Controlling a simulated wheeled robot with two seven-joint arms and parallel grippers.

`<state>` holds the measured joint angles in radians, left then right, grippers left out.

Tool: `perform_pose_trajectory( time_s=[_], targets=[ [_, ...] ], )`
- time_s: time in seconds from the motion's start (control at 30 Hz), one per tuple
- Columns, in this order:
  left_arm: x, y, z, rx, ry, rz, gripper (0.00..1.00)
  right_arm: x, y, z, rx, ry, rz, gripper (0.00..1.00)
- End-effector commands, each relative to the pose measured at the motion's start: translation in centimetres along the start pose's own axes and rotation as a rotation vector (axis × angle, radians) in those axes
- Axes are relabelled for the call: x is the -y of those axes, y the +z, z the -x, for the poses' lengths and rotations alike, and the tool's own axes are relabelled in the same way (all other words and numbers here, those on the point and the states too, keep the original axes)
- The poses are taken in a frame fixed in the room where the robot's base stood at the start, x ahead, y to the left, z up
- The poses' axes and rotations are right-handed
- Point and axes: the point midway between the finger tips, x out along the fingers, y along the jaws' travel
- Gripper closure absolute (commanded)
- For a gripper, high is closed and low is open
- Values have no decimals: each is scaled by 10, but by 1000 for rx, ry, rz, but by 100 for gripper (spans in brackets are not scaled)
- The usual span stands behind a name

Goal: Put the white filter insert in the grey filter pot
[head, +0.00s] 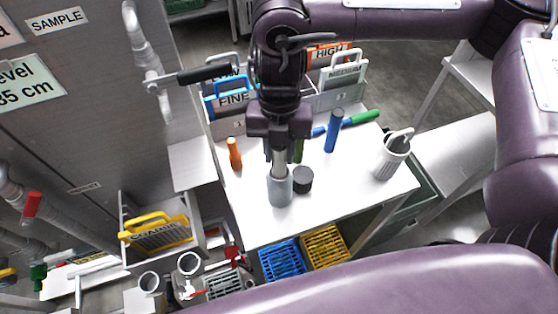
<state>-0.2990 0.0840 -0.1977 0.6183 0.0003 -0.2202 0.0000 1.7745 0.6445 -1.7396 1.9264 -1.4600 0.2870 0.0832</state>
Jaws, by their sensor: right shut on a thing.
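My right gripper (280,150) points down over the white table and is shut on the white filter insert (279,168), a slim pale cylinder held upright. The grey filter pot (280,191) stands on the table directly below. The insert's lower end meets the pot's mouth in the picture; I cannot tell how deep it sits inside, as the pot wall hides it. My left gripper is not in view.
A black round cap (302,180) stands close beside the pot. An orange bottle (234,153), a blue cylinder (333,131) and a white container (391,158) stand around. Labelled racks line the table's back. The table's front (262,226) is clear.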

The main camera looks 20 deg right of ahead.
Motion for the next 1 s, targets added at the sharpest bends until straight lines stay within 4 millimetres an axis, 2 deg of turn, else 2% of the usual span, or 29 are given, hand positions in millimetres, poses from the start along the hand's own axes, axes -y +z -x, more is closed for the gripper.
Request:
perform_pose_trajectory(
  time_s=[0.4,1.0],
  targets=[
    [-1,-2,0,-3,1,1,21,0,6,-42,-1,0,-2,100],
    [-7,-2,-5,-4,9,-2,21,0,8,-54,0,0,-1,100]
  ],
)
